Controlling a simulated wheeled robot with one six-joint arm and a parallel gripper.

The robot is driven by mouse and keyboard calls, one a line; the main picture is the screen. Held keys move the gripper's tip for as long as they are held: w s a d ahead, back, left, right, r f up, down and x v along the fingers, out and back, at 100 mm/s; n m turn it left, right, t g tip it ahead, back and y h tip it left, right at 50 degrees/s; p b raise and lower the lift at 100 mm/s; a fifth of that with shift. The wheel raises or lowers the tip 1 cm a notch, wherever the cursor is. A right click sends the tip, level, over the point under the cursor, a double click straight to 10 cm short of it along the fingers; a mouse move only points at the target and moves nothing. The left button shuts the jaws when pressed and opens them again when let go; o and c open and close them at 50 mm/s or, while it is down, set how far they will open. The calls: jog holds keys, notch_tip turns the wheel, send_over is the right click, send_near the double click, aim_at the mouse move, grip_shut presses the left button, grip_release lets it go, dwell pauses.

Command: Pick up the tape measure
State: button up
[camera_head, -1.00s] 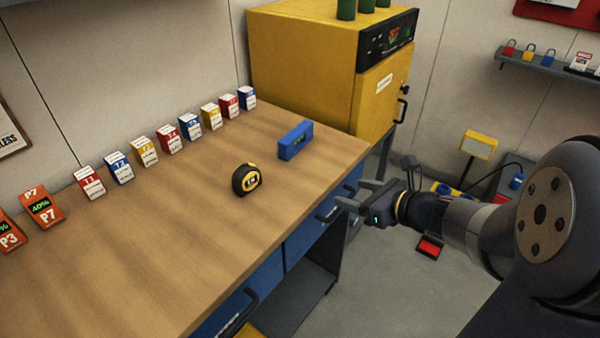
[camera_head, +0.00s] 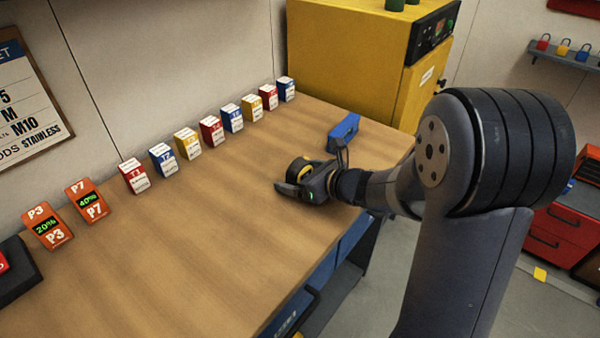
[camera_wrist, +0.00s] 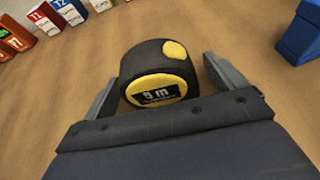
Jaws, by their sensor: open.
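The tape measure (camera_wrist: 157,80) is black with a yellow face marked "9 m" and a yellow button. It stands on the wooden bench (camera_head: 200,240). In the wrist view it sits between the two fingers of my open gripper (camera_wrist: 163,88), with a gap showing on its right and the left finger close to its side. In the head view the tape measure (camera_head: 299,170) is partly hidden behind my gripper (camera_head: 285,180), which is low over the bench.
A blue box (camera_head: 343,131) stands on the bench beyond my gripper, and also at the wrist view's upper right (camera_wrist: 303,32). A row of several small labelled boxes (camera_head: 211,130) and orange P3 (camera_head: 48,228) and P7 (camera_head: 88,201) blocks lines the back. The near bench surface is clear.

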jog(key=shift+c, duration=0.2)
jog(key=c, duration=1.2)
